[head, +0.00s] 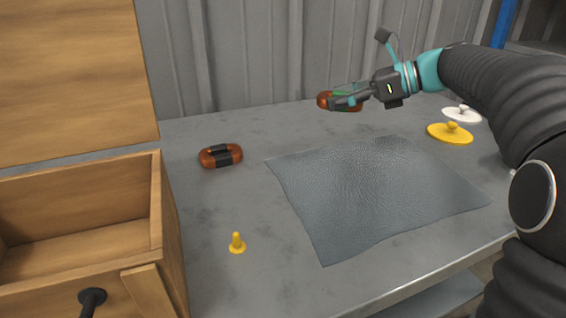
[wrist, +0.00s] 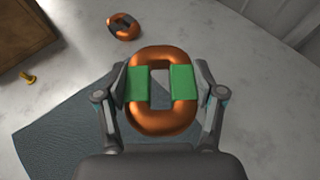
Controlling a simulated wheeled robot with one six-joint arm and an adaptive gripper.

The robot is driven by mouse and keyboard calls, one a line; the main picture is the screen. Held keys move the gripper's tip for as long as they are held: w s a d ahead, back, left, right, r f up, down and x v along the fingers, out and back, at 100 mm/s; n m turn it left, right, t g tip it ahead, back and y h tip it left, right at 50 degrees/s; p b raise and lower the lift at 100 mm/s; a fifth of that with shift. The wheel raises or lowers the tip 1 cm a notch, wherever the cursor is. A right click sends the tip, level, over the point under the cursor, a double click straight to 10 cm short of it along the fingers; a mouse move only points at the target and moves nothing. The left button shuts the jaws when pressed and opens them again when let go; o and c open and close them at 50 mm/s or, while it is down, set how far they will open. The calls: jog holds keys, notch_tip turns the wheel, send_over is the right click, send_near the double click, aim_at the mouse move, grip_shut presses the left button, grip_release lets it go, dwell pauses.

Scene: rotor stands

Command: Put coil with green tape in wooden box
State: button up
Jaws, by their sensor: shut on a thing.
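The coil with green tape (wrist: 162,121) is a copper-coloured oval ring with two green bands. My gripper (wrist: 160,85) is shut on it across the green bands in the wrist view. In the head view my gripper (head: 345,103) holds the coil (head: 323,99) above the back of the table, and its fingers hide part of it. The wooden box (head: 172,235) stands at the left with its lid (head: 75,80) raised. The visible inside of the box looks empty. In the wrist view a corner of the box (wrist: 25,35) shows at the top left.
A coil with black tape (head: 221,156) lies between the box and the grey mat (head: 375,195). A small yellow peg (head: 237,243) stands near the box. Yellow (head: 450,134) and white (head: 463,115) discs lie at the right. A corrugated wall (head: 260,50) is behind the table.

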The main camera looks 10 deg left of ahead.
jog(key=w, duration=0.1)
jog(key=w+d, duration=0.1)
jog(key=w+m+t, duration=0.1)
jog(key=shift+d+f, duration=0.25)
jog(key=shift+f, duration=0.15)
jog(key=b, duration=0.2)
send_over(295, 146)
notch_tip(295, 146, down, 7)
jog(key=shift+f+b, duration=0.5)
jog(key=shift+f, duration=1.45)
jog(key=shift+f, duration=0.25)
jog(key=shift+f, duration=0.15)
jog(key=o, duration=1.5)
jog(key=shift+f, duration=0.15)
jog(key=shift+c, duration=0.2)
